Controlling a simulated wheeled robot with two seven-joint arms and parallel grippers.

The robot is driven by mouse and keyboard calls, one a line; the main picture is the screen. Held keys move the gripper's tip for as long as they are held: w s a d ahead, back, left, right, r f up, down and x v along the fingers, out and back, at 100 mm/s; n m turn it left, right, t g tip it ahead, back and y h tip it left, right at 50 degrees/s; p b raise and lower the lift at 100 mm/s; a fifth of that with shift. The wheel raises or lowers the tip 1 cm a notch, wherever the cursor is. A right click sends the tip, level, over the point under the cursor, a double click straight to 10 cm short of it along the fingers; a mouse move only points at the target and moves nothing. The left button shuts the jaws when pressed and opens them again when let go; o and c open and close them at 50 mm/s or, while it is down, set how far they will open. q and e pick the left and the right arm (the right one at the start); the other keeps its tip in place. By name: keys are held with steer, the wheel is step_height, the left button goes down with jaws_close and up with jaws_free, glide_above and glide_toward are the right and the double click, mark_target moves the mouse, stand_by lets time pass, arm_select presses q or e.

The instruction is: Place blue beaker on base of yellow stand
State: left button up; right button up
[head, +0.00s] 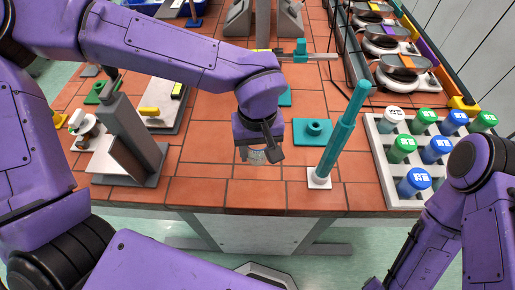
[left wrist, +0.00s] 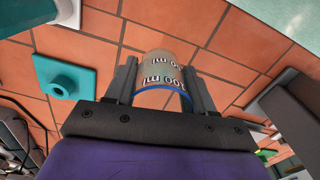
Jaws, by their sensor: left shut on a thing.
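My left gripper (head: 258,150) is shut on a clear beaker (head: 252,157) above the front part of the tiled bench. The left wrist view shows the beaker (left wrist: 160,75) between the two fingers (left wrist: 160,88), with a blue band and "100 ml" markings. I cannot make out a clear yellow stand. A small yellow piece (head: 149,111) shows on a pale plate at the left, behind a grey upright block. My right arm shows at the right, but its gripper is out of view.
A teal square base (head: 313,131) lies right of the left gripper; it also shows in the left wrist view (left wrist: 68,82). A white rack (head: 381,159) of capped bottles is at right.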

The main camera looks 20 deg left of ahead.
arm_select(q)
steer(key=w+f, duration=0.2)
steer(key=f, duration=0.1)
steer(key=w+a+f, duration=0.1)
steer(key=f, duration=0.1)
steer(key=shift+w, duration=0.1)
step_height(320, 180, down, 3)
steer(key=shift+r, duration=0.2)
steer(key=o, duration=1)
steer(key=shift+f, duration=0.15)
steer(key=shift+o, duration=0.2)
